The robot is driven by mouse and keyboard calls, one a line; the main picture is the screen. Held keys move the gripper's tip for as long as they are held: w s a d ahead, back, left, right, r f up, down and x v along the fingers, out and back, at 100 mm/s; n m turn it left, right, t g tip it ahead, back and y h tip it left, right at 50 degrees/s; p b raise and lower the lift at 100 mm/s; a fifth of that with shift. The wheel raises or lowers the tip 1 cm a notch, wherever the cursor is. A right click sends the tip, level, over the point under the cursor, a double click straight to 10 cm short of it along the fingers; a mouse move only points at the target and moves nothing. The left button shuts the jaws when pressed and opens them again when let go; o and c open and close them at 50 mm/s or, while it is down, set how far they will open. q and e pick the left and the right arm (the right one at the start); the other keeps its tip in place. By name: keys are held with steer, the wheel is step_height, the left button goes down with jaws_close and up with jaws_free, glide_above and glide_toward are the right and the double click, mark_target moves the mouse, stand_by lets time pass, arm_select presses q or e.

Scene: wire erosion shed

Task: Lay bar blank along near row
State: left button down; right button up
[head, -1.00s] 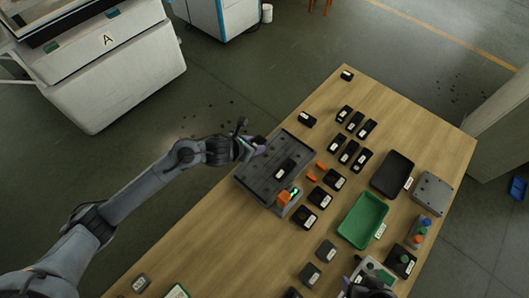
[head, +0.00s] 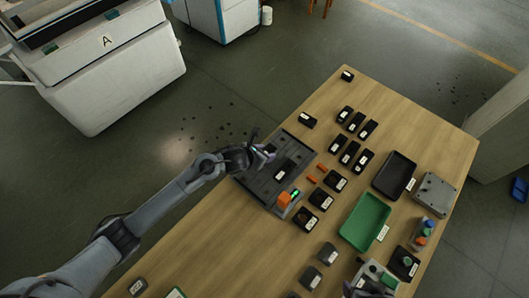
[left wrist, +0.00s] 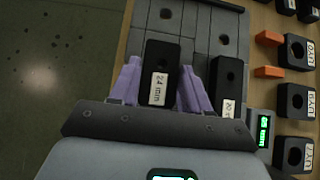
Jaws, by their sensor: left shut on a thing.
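A black bar blank (left wrist: 162,58) labelled "24 mm" sits between the purple fingers of my left gripper (left wrist: 157,88). The gripper is shut on it. In the head view my left gripper (head: 264,153) is over the upper left part of the grey slotted plate (head: 256,181); the held blank is hard to make out there. The plate also shows beneath the blank in the left wrist view (left wrist: 201,22). Whether the blank touches the plate is unclear. A second labelled black blank (left wrist: 227,80) lies on the plate to the right. My right gripper (head: 358,290) is partly visible at the bottom edge.
An orange block (head: 284,200) and a lit green display stand at the plate's lower corner. Several labelled black blocks lie right of the plate. A green tray (head: 345,234) and a black tray (head: 379,185) are farther right. The wooden table's (head: 232,248) lower left part is largely clear.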

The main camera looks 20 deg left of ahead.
arm_select(q)
steer(key=shift+w+r, duration=0.1)
steer(key=shift+f+b, duration=0.4)
steer(key=shift+b, duration=0.05)
arm_select(e)
steer(key=shift+a+f, duration=0.1)
steer(key=shift+f, duration=0.3)
arm_select(q)
steer(key=c, duration=0.5)
jaws_free()
